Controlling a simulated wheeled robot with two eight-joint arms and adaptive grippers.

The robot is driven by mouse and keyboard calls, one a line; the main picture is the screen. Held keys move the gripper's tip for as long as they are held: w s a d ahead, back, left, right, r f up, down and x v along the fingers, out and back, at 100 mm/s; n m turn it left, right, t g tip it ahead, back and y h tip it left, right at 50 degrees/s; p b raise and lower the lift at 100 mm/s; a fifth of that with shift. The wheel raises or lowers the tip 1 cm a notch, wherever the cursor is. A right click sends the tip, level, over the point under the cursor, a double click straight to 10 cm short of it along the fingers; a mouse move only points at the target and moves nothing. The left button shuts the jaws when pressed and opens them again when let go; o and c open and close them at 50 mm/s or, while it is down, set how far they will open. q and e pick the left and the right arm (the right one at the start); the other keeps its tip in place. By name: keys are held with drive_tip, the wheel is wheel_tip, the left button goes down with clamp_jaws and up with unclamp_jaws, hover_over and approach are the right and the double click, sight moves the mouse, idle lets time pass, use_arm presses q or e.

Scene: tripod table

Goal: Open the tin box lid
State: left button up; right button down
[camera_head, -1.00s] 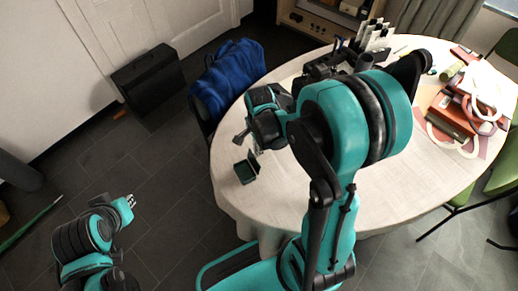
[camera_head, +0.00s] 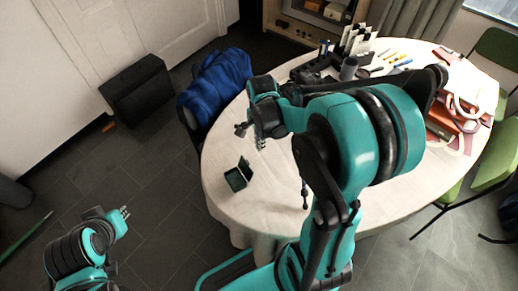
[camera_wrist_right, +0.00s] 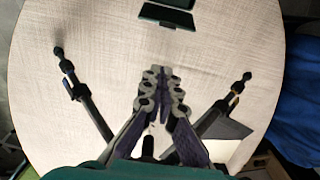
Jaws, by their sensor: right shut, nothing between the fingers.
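The tin box (camera_head: 236,180) is small and dark green. It sits on the left part of the round table, with its lid (camera_head: 245,166) raised at its right side. In the right wrist view the box (camera_wrist_right: 165,15) and lid (camera_wrist_right: 178,3) show at the top edge, partly cut off. My right gripper (camera_head: 261,144) is above the table, beyond the box and apart from it. In the wrist view this gripper (camera_wrist_right: 161,72) is shut and empty. My left gripper (camera_head: 125,212) is over the floor at lower left, too small to judge.
The round table (camera_head: 280,205) has bare cloth around the box. Dark holders and pens (camera_head: 365,60) stand at the back. Red books (camera_head: 440,122) lie at the right. A blue bag (camera_head: 215,83) is beside the table, and green chairs (camera_head: 490,155) stand at the right.

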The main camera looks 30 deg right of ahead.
wheel_tip(320, 180, up, 3)
drive_tip(key=shift+d+r+p, duration=0.1)
drive_tip(key=shift+r+p, duration=0.1)
drive_tip(key=shift+p, duration=0.25)
drive_tip(key=shift+r, duration=0.1)
drive_tip(key=s+a+r+n+t, duration=0.6)
drive_tip(key=s+a+r+n, duration=0.1)
drive_tip(key=n, duration=0.9)
drive_tip(key=shift+a+r+n+t, duration=0.3)
drive_tip(key=shift+a+r+t, duration=0.1)
drive_tip(key=shift+a+r, duration=0.3)
drive_tip(key=c, duration=2.1)
unclamp_jaws()
drive_tip(key=shift+s+a+r+n, duration=0.1)
drive_tip(key=shift+n, duration=0.2)
drive_tip(key=o, duration=0.3)
